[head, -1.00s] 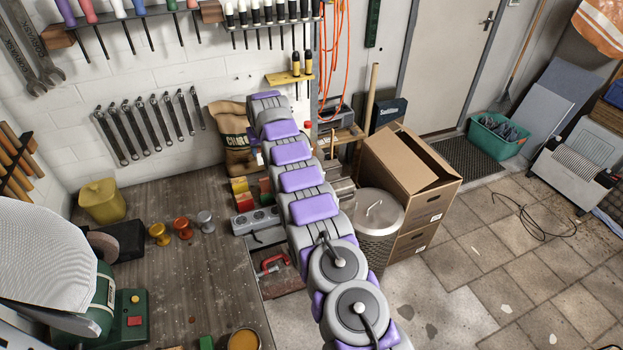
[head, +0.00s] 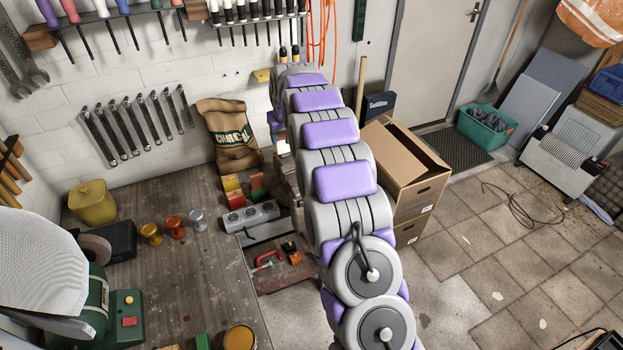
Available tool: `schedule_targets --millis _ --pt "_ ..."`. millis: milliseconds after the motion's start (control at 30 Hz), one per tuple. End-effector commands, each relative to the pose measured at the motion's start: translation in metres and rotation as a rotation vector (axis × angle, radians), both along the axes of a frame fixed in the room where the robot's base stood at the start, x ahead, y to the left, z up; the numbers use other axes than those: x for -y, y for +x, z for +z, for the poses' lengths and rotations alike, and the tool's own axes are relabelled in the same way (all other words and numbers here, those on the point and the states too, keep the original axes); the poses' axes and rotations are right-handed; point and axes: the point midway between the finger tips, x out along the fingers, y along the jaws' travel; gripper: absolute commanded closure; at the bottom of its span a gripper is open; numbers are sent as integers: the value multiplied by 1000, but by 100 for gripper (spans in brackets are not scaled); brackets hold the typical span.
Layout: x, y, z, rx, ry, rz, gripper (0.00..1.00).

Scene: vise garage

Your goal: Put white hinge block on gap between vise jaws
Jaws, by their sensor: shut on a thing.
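My arm rises from the bottom right and bends at the top, near the back wall. Its far end is hidden behind its own links, so I see no gripper fingers. I cannot make out the white hinge block. Grey-brown metal shows in part just left of my arm (head: 287,176) at the bench's far right end; it may be the vise, but my arm covers most of it. The jaws and the gap between them are not visible.
A charcoal bag (head: 228,138) leans on the wall. Cardboard boxes (head: 425,190) stand right of my arm, with open floor beyond.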

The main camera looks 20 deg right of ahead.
Motion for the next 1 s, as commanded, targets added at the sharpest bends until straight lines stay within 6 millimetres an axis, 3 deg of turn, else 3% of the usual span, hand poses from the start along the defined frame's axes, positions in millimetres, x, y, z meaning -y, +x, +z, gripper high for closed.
schedule_targets --millis 500,1000 --pt "23 -76 28 3 6 -7 79" --pt "25 -163 39 2 15 0 79"
